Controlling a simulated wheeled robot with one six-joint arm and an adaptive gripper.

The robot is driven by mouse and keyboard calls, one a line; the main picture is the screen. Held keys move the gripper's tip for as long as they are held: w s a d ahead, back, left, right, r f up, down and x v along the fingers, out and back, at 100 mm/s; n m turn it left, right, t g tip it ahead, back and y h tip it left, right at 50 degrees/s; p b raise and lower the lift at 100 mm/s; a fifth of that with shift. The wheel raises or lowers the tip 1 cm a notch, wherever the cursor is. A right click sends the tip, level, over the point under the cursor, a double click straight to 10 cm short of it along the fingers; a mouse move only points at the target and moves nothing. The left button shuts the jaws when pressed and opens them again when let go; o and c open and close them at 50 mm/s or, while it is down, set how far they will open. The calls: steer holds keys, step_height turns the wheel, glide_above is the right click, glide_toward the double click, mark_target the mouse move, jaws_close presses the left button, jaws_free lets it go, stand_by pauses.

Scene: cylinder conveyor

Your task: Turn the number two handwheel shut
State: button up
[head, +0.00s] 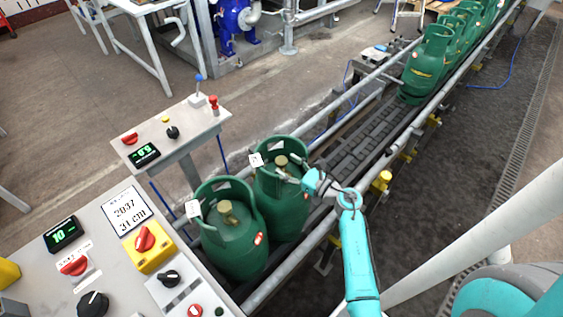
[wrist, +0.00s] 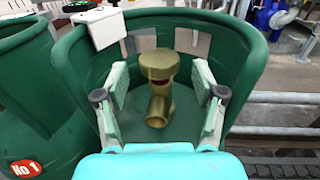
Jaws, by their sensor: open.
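Two green gas cylinders with open collars stand side by side on the conveyor. In the wrist view my open gripper (wrist: 160,76) has one finger on each side of the handwheel, with a gap on both sides. A white tag (head: 256,159) hangs on this collar; its number is unclear.
The conveyor (head: 350,150) runs to the upper right, with rails on both sides and more green cylinders (head: 428,62) upstream. A control panel (head: 115,240) with knobs and displays stands at lower left; a smaller one (head: 172,132) is behind it.

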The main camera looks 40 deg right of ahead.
mark_target(285, 167)
steer(key=shift+w+a, duration=0.15)
steer(key=shift+w, duration=0.6)
steer(key=shift+w+a, duration=0.1)
steer(key=shift+w, duration=0.6)
steer(key=c, duration=1.2)
steer(key=shift+o, duration=0.2)
steer(key=shift+h, duration=0.4)
steer(key=shift+a+m+h, duration=0.15)
steer(key=shift+m+h, duration=0.85)
steer(key=shift+h, duration=0.2)
steer(key=shift+m+h, duration=1.4)
steer(key=shift+h, duration=0.8)
